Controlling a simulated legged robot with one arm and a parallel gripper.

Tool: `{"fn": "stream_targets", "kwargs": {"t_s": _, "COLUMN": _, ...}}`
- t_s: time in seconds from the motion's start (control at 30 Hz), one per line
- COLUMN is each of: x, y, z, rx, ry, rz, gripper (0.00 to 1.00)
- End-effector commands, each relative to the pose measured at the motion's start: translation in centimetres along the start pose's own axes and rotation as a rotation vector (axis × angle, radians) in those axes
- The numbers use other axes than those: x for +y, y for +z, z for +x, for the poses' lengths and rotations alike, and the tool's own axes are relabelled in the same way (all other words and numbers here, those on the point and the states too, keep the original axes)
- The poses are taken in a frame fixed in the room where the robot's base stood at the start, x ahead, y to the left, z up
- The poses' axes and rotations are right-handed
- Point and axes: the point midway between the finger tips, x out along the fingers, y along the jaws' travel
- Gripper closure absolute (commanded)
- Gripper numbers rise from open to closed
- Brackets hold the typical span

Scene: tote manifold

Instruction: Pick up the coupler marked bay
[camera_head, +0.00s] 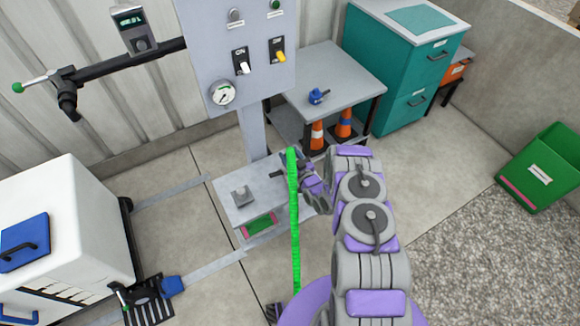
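My gripper (298,168) is over the right side of a low grey stand, below the control panel. It is small and partly hidden by my arm and a bright green strip or hose (294,222), so I cannot tell whether its fingers are open or hold anything. A blue coupler-like part (318,96) lies on the grey side table, beyond my gripper and apart from it. Another blue piece (172,286) is on the floor at lower left, at the end of a grey strip. No "bay" marking is legible on either.
The low stand (226,217) bears a small grey bracket (242,196). The panel (262,85) has a gauge and switches. Orange cones (317,135) stand under the side table (340,62). A teal cabinet (398,75), green bin (545,165) and white box (60,220) flank the floor.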

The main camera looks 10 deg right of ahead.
Motion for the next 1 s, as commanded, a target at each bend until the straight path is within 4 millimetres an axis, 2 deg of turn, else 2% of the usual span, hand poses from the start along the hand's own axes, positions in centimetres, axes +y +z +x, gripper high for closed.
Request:
{"fn": "stream_targets", "kwargs": {"t_s": 0.07, "x": -0.10, "y": 0.00, "z": 0.03, "rx": 0.000, "ry": 0.000, "rz": -0.001, "gripper": 0.54}}
{"fn": "stream_targets", "kwargs": {"t_s": 0.53, "x": -0.14, "y": -0.01, "z": 0.04, "rx": 0.000, "ry": -0.001, "rz": -0.001, "gripper": 0.99}}
{"fn": "stream_targets", "kwargs": {"t_s": 1.0, "x": -0.09, "y": -0.03, "z": 0.04, "rx": 0.001, "ry": 0.000, "rz": -0.002, "gripper": 1.00}}
